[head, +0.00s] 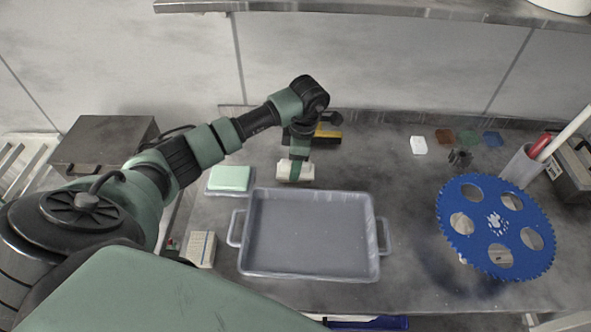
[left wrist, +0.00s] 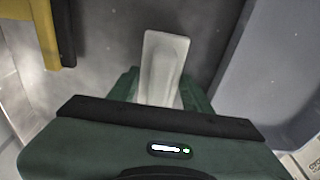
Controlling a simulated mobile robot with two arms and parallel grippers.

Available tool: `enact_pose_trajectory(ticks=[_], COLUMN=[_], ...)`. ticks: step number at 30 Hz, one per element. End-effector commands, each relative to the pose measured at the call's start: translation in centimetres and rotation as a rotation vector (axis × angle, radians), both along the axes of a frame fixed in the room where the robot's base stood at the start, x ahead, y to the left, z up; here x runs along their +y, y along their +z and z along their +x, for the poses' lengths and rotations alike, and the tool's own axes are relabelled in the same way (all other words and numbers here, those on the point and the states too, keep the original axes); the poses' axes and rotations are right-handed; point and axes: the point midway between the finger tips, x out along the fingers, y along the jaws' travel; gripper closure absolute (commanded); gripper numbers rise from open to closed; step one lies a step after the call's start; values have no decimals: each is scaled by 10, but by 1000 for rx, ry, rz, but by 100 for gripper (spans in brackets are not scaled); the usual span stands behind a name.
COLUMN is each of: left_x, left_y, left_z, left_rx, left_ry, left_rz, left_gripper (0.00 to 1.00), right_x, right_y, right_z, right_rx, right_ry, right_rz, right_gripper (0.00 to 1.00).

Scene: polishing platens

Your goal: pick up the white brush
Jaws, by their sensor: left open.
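The white brush (head: 283,171) lies on the grey worktop just behind the tray, partly covered by my left gripper. In the left wrist view, the brush (left wrist: 164,62) shows as a pale, long shape with a rounded end, pointing away from the camera. My left gripper (head: 299,168) points down right over the brush and is open. In the left wrist view, its green fingers (left wrist: 163,92) stand on either side of the brush. I cannot tell whether they touch it. My right gripper is not in view.
A grey tray (head: 310,274) with handles stands in front of the brush. A yellow and black object (head: 329,136) lies behind the gripper. A pale green block (head: 230,178) is to the left.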

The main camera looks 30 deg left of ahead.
Motion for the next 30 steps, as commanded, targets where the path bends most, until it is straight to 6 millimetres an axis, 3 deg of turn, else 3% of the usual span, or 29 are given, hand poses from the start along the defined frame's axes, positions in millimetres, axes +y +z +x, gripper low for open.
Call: enact_pose_trajectory(ticks=[11, 16, 17, 25, 29, 30], left_x=[0, 0, 0, 0, -1, 0], left_y=[-2, -2, -2, -1, 8, 12], left_z=[0, 0, 0, 0, 1, 2], left_rx=[-1, -1, -1, -1, -1, -6], left_ry=[0, 0, 0, 0, -1, -2], left_rz=[-1, -1, -1, -1, -4, -1], left_gripper=[51, 95, 100, 100, 100, 100], right_x=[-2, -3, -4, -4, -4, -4], right_y=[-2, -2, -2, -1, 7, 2], right_z=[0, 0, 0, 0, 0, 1], right_rx=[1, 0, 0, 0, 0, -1], right_ry=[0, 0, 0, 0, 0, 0], right_rz=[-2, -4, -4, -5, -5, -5], right_gripper=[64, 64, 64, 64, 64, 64])
